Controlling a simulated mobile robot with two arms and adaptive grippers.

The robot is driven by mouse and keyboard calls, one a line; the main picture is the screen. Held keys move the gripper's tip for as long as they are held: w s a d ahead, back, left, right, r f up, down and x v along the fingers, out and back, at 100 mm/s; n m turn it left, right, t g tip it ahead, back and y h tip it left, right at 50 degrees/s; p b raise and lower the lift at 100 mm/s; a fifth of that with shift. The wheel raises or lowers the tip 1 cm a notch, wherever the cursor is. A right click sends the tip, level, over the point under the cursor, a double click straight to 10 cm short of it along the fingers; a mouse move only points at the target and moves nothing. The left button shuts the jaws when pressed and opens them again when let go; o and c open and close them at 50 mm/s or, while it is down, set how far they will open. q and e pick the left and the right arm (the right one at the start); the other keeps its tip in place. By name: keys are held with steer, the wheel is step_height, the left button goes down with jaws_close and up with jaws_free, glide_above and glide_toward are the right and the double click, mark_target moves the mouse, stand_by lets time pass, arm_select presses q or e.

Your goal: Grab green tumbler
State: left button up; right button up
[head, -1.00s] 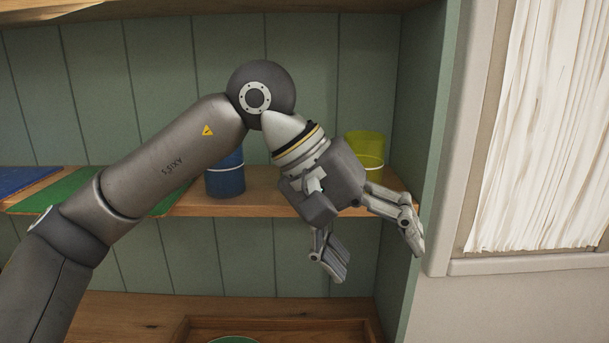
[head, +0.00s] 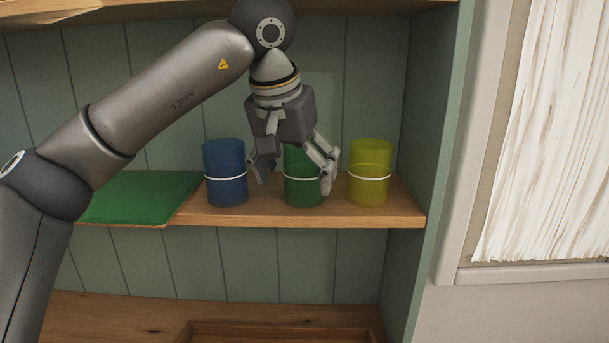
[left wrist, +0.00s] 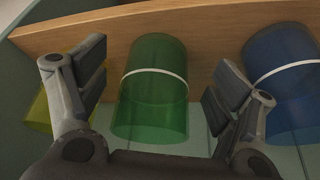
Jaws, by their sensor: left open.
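The green tumbler (head: 300,186), with a white band, stands upright on the middle shelf between a blue tumbler (head: 225,172) and a yellow tumbler (head: 370,172). My left gripper (head: 294,187) is open in front of it, fingers pointing down, and hides part of it. In the left wrist view the green tumbler (left wrist: 152,95) shows between the two spread fingers, with a gap on both sides. The blue tumbler (left wrist: 284,75) is at the right there and the yellow tumbler (left wrist: 42,112) is partly hidden behind the left finger. My right gripper is not in view.
A green mat (head: 140,198) lies on the shelf (head: 270,217) at the left. The shelf's side wall (head: 425,150) stands right of the yellow tumbler. A wooden tray (head: 280,334) sits on the lower shelf. The neighbouring tumblers leave narrow gaps.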

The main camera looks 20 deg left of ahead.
mark_target(308, 168)
arm_select(q)
steer(key=w, duration=0.1)
steer(key=w+p, duration=0.1)
steer(key=w, duration=0.1)
steer(key=w+f+p, duration=0.1)
steer(key=w, duration=0.1)
steer(key=shift+w+d, duration=0.1)
steer(key=shift+d, duration=0.15)
steer(key=shift+f, duration=0.1)
steer(key=shift+a, duration=0.1)
steer(key=c, duration=1.1)
